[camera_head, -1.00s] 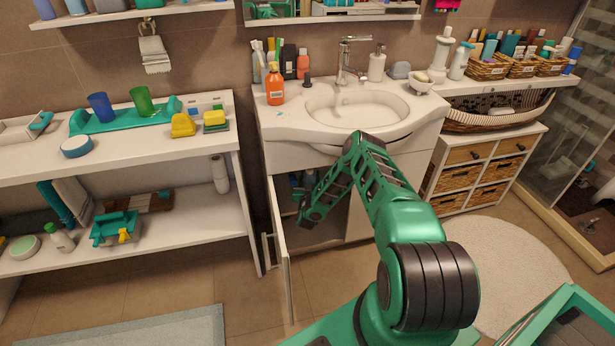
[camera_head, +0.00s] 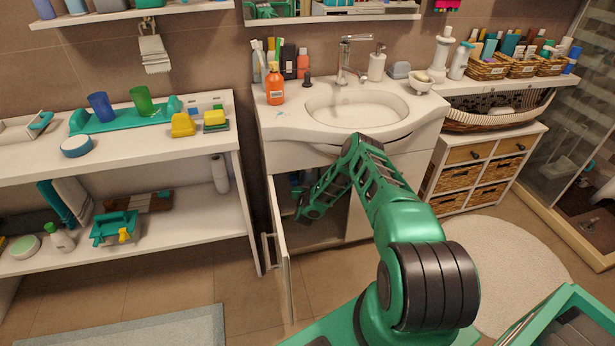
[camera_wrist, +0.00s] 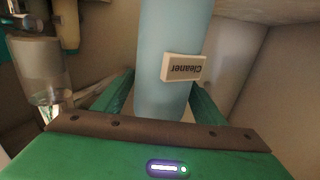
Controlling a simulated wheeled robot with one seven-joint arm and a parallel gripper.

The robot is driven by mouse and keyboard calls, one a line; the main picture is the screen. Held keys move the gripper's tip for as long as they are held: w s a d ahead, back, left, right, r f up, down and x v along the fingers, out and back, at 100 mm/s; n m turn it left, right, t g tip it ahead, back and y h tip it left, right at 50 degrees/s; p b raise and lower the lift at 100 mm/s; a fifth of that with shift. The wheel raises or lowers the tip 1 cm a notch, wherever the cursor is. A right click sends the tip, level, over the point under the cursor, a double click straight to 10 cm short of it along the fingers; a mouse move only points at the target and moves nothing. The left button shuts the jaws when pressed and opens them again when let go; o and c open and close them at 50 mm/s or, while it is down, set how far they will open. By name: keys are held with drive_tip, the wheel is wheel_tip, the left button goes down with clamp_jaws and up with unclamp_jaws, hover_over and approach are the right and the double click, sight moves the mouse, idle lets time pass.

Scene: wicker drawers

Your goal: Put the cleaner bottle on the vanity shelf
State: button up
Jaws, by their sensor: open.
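The cleaner bottle (camera_wrist: 174,32) fills the middle of the wrist view. It is pale blue, with a white label reading "Cleaner" upside down in that view. My gripper (camera_wrist: 160,98) is open, with one green finger on each side of the bottle's visible lower part. I cannot tell whether either finger touches it. In the head view my arm reaches into the open cabinet under the white vanity (camera_head: 283,122). The bottle is hard to make out there.
The cabinet door (camera_head: 281,250) stands open left of my arm. A clear container (camera_wrist: 40,68) and other bottles stand left of the cleaner in the wrist view. An orange bottle (camera_head: 275,84) and several toiletries line the vanity's left side. A shelf (camera_head: 370,17) runs under the mirror.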

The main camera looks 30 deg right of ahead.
drive_tip(key=v, duration=1.2)
